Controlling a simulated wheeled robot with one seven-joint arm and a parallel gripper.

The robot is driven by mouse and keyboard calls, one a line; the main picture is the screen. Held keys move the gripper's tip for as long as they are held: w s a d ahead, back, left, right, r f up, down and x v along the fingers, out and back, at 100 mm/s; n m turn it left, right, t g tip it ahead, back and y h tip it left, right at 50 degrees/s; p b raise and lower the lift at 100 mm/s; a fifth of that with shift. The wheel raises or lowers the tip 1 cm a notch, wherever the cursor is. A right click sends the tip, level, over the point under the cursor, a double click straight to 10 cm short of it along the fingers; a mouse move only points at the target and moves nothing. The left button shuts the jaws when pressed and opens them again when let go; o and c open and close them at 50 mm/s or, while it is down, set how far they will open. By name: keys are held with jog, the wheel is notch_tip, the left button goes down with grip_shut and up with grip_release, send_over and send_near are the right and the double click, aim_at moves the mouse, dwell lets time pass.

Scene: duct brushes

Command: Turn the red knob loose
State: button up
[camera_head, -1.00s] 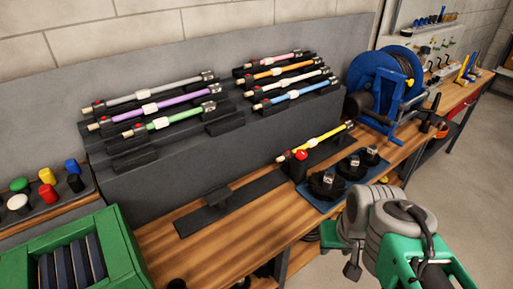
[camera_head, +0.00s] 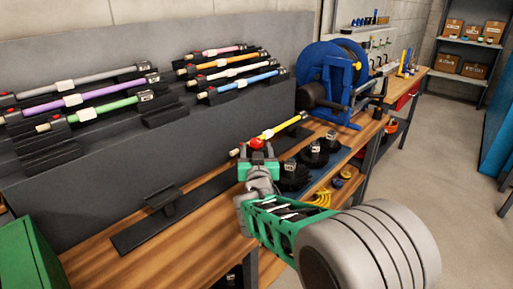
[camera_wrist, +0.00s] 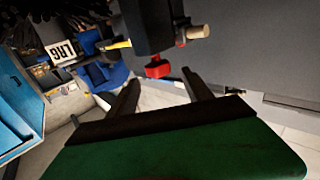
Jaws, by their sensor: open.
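The red knob (camera_head: 257,143) sits on the clamp block that holds a yellow rod (camera_head: 284,128) on the bench. In the wrist view the red knob (camera_wrist: 158,68) hangs from a dark block (camera_wrist: 148,25), with the rod's tan end (camera_wrist: 197,32) to its right. My gripper (camera_head: 258,152) is right in front of the knob in the head view. In the wrist view my gripper (camera_wrist: 161,78) is open, one finger on each side below the knob. The knob lies just beyond the fingertips, roughly centred between them. I cannot tell whether they touch it.
Several black round brushes (camera_head: 294,172) stand on a blue mat right of the clamp. A rack (camera_head: 160,140) with several coloured rods stands behind. A blue reel (camera_head: 325,70) is at the back right. Bare bench wood (camera_head: 95,262) shows at the front left.

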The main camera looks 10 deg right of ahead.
aim_at(256, 144)
jog(key=w, duration=0.3)
jog(key=w+d, duration=0.1)
jog(key=w, duration=0.1)
jog(key=shift+w, duration=0.2)
jog(key=shift+c, duration=0.2)
grip_shut()
